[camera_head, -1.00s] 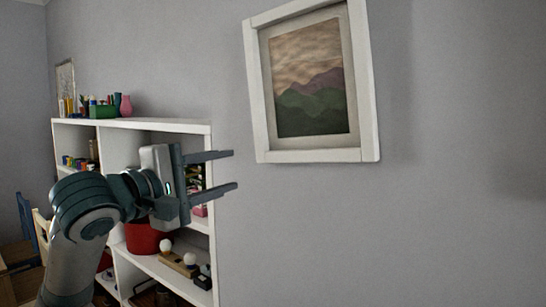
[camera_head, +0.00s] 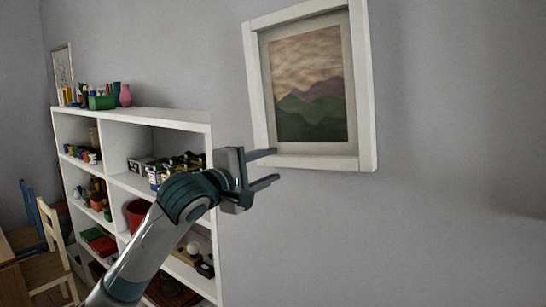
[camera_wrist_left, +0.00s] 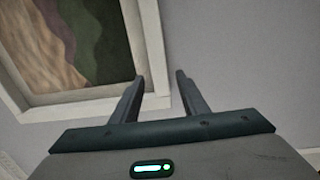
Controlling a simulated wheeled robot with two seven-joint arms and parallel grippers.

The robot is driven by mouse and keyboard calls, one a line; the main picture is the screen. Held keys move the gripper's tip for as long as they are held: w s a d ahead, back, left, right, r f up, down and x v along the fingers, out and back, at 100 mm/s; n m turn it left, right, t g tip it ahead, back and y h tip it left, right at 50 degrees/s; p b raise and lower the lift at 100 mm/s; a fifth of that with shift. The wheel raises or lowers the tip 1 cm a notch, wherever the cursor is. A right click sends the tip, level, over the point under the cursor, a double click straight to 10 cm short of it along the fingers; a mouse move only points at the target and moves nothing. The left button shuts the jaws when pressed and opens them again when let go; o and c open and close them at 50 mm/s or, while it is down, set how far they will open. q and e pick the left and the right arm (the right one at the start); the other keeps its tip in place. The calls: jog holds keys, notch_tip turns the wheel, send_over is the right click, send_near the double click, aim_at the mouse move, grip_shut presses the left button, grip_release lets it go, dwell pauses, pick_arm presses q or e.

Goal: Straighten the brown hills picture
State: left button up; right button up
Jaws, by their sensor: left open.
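The brown hills picture (camera_head: 308,85) hangs on the grey wall in a white frame, slightly tilted. It shows a brown sky over purple and green hills. My left gripper (camera_head: 277,166) is open and empty at the lower left corner of the frame. In the left wrist view the picture (camera_wrist_left: 85,40) fills the upper left, and the frame's white corner (camera_wrist_left: 158,92) lies between or just beyond the two fingers of my left gripper (camera_wrist_left: 158,82). I cannot tell whether the fingers touch the frame. My right gripper is not in view.
A white shelf unit (camera_head: 165,118) with books, pots and toys stands against the wall at the left. A pink vase (camera_head: 125,95) is on its top. A wooden chair (camera_head: 52,250) stands at the far left. The wall right of the picture is bare.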

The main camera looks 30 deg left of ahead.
pick_arm(q)
jog(key=shift+w+d, duration=0.15)
jog(key=shift+w, duration=0.95)
jog(key=shift+c, duration=0.3)
